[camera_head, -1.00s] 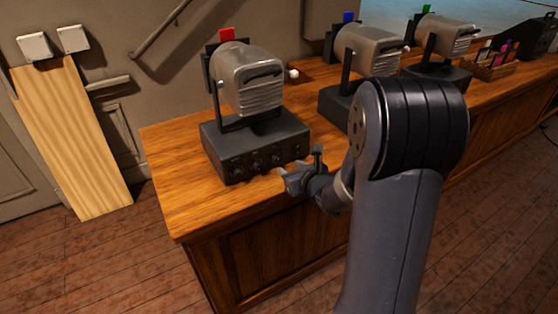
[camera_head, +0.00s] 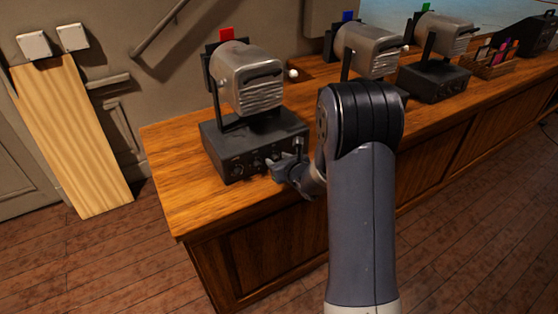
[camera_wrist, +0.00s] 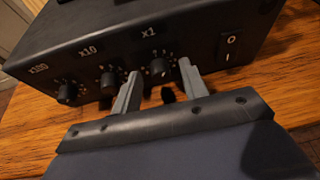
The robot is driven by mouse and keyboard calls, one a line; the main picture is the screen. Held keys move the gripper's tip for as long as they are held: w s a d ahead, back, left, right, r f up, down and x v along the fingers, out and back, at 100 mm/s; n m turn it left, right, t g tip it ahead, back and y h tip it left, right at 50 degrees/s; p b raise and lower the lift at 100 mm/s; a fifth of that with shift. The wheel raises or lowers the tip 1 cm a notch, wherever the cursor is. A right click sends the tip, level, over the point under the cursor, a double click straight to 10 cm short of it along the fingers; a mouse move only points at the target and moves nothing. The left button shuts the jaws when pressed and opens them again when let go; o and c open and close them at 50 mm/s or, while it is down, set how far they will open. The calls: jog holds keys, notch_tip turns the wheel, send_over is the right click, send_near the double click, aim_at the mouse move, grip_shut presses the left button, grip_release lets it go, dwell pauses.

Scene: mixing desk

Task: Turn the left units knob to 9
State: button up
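The left machine, with a red marker on top, has a black base box (camera_head: 225,160) with a row of knobs on its front. In the wrist view the box front (camera_wrist: 200,35) shows the x100 knob (camera_wrist: 67,92), the x10 knob (camera_wrist: 108,82) and the x1 units knob (camera_wrist: 160,68). My gripper (camera_wrist: 160,83) is open, one finger to each side of the units knob in the picture. I cannot tell whether the fingers touch it. In the head view my gripper (camera_head: 283,168) is at the front right of this box. The knob's set number is too small to read.
The wooden desk (camera_head: 175,190) carries a blue-marked machine (camera_head: 368,50) and a green-marked machine (camera_head: 440,60) farther right, and a tray of coloured items (camera_head: 495,70). The desk's front edge lies below my gripper.

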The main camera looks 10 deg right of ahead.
grip_shut()
jog(key=shift+m, duration=0.3)
jog(key=shift+d+m+g+y+b, duration=0.3)
jog(key=shift+m+y+b, duration=0.15)
jog(key=shift+m+y, duration=0.35)
jog(key=shift+w+d+f+m+y+b, duration=0.1)
jog(key=shift+m+y+b, duration=0.1)
jog(key=shift+m+y, duration=0.3)
jog(key=shift+f+m+y+b, duration=0.1)
jog(key=shift+m+y+b, duration=0.15)
jog(key=shift+m, duration=0.45)
jog(key=m+y+b, duration=0.2)
jog(key=m, duration=0.1)
jog(key=shift+d+f, duration=0.1)
jog(key=shift+d, duration=0.05)
jog(key=shift+w+m+y+b, duration=0.1)
jog(key=shift+m+y+b, duration=0.6)
jog(key=shift+m, duration=0.2)
